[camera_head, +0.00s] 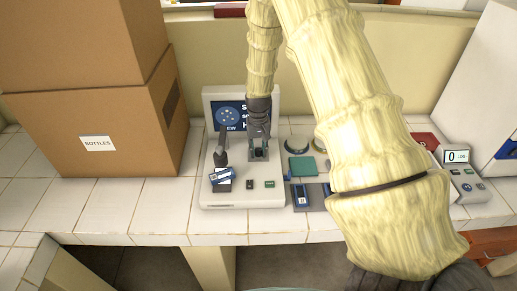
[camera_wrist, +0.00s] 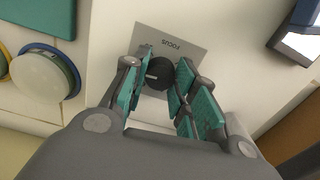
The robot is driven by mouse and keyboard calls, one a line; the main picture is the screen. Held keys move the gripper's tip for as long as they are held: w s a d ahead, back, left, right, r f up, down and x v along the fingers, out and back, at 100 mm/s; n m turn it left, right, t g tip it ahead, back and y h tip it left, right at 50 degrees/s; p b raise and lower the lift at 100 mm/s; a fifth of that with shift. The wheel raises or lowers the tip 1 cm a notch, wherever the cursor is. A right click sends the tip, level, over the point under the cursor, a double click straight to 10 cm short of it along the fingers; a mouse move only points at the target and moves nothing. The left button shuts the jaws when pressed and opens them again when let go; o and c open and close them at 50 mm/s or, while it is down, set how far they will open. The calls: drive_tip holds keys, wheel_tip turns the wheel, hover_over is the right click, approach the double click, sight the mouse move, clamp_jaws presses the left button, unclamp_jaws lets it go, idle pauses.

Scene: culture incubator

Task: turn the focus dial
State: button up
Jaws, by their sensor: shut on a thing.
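The focus dial (camera_wrist: 158,73) is a round black knob with a pale mark, on a grey plate (camera_wrist: 190,47) lettered FOCUS in the wrist view. My gripper (camera_wrist: 163,78) has its teal-padded fingers on both sides of the dial and is shut on it. In the head view my gripper (camera_head: 258,152) reaches down onto the white instrument (camera_head: 235,198), just in front of its dark screen (camera_head: 213,103). The dial cannot be made out there behind the fingers, and my arm covers part of the screen.
A blue-and-white part (camera_head: 221,174) and a small green button (camera_head: 269,184) are on the instrument's front. A cardboard box (camera_head: 95,120) marked BOTTLES stands left. Round-lidded items and a teal block (camera_head: 302,167) sit close right. A meter (camera_head: 460,175) stands farther right. The tiled counter (camera_head: 110,205) is bare at front left.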

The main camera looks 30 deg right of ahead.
sight(259, 150)
drive_tip(key=shift+n, duration=0.6)
drive_tip(key=o, duration=1)
drive_tip(key=shift+o, duration=0.2)
wheel_tip(259, 150, up, 12)
drive_tip(key=shift+s, duration=0.15)
